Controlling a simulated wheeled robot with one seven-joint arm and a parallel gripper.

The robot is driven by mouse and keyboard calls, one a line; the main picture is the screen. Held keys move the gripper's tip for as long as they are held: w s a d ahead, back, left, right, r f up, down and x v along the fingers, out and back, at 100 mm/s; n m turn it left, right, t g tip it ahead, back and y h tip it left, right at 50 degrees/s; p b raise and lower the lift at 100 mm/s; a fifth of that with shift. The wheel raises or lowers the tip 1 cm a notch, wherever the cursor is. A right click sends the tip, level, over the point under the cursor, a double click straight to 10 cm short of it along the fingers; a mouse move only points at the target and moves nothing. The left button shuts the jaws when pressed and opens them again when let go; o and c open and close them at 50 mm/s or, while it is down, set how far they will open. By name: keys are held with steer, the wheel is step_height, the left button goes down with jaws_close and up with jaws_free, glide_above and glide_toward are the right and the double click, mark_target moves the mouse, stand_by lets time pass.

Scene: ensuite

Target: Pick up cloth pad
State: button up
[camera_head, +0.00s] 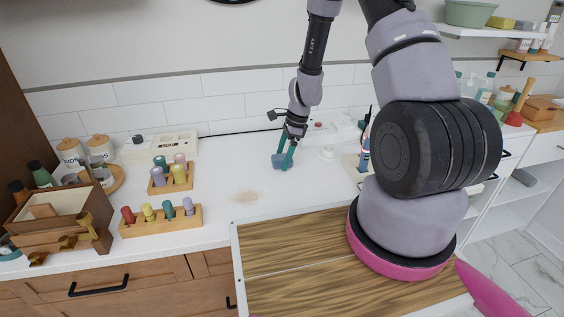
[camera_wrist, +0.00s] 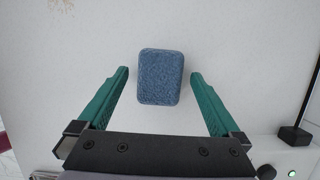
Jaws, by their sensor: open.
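The cloth pad (camera_wrist: 161,76) is a small blue rounded block with a speckled surface. In the wrist view it lies on the white counter, between and slightly beyond the tips of my open gripper (camera_wrist: 160,74), with clear space on both sides. In the head view my gripper (camera_head: 284,161) points down at the counter with its teal fingers. The pad (camera_head: 278,161) shows there as a small blue patch at the fingers, partly hidden by them.
Wooden peg racks (camera_head: 161,221) with colored pegs stand left on the white counter (camera_head: 225,165). A brown wooden box (camera_head: 62,222) is at far left. A white device (camera_head: 325,133) sits behind my gripper. A tan stain (camera_head: 245,197) marks clear counter left of it.

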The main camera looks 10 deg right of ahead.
mark_target(283, 157)
steer(key=c, duration=1.4)
steer(key=shift+o, duration=0.2)
step_height(283, 157, up, 10)
